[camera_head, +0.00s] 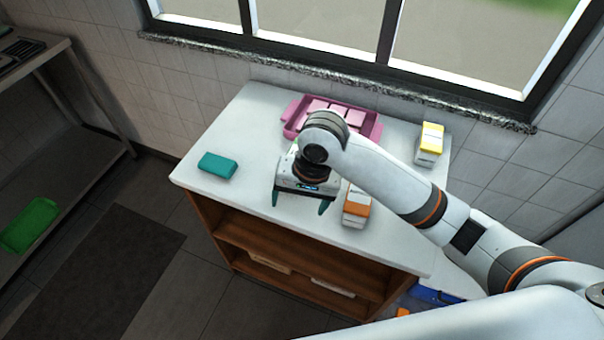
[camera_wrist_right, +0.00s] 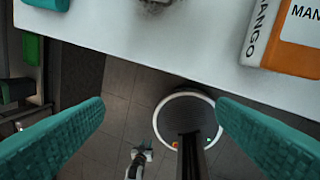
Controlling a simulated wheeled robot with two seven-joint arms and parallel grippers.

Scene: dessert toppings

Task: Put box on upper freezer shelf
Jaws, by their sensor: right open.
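An orange-and-white box (camera_head: 356,208) stands on the white counter near its front edge. It also shows in the right wrist view (camera_wrist_right: 290,55) at the top right, with "MANGO" lettering. A yellow-and-white box (camera_head: 429,145) stands at the counter's back right. My right gripper (camera_head: 300,203) is over the counter's front part, just left of the orange box and apart from it. Its teal fingers are spread, with nothing between them in the right wrist view (camera_wrist_right: 160,112). My left gripper is out of view. I cannot make out a freezer shelf.
A pink tray (camera_head: 372,131) with pale pink pieces lies at the counter's back, partly behind my right arm. A teal case (camera_head: 217,165) lies at the left. The wooden cabinet (camera_head: 225,237) below has open shelves. The counter (camera_head: 250,120) is clear between case and tray.

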